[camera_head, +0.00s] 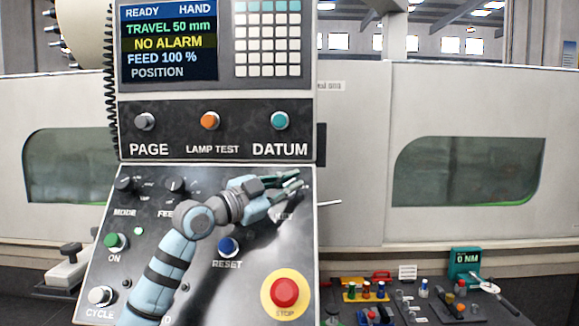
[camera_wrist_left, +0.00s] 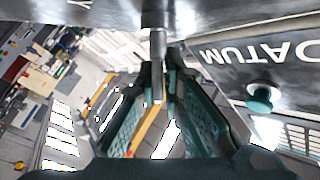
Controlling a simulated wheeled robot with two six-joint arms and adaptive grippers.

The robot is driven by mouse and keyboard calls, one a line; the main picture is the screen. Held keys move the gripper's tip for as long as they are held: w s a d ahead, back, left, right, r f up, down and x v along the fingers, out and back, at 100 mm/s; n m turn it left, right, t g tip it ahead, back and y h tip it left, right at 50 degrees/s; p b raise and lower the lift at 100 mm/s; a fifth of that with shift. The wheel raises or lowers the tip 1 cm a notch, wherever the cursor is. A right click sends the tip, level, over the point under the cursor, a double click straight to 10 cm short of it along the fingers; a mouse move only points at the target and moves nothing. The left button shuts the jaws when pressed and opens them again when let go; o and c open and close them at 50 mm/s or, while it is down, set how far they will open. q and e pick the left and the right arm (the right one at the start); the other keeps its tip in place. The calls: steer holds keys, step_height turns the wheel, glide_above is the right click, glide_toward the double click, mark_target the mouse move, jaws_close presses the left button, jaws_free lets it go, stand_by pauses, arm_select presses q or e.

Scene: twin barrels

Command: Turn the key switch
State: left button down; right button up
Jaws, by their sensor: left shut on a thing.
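My left gripper (camera_head: 284,187) is at the upper right of the sloping black control panel (camera_head: 118,268), by a partly covered label. The key switch is hidden behind the gripper in the head view. In the left wrist view a slim metal key (camera_wrist_left: 158,48) comes out of the panel from the top. The fingertips of my left gripper (camera_wrist_left: 161,78) are closed in on both sides of it. How far the key is turned cannot be told. My right gripper is in neither view.
A red stop button (camera_head: 285,291) on a yellow ring and a blue RESET knob (camera_head: 228,246) sit below the gripper. The DATUM button (camera_head: 280,120) is above it. A bench with small tools (camera_head: 408,290) is at the lower right.

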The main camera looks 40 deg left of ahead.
arm_select(q)
steer(key=shift+m+g+h+p, duration=0.3)
steer(key=shift+m+h+p, duration=0.1)
steer(key=shift+m+h, duration=0.2)
steer(key=c, duration=1.8)
jaws_free()
steer(key=shift+w+d, duration=0.1)
steer(key=shift+o, duration=0.2)
steer(key=shift+f, duration=0.1)
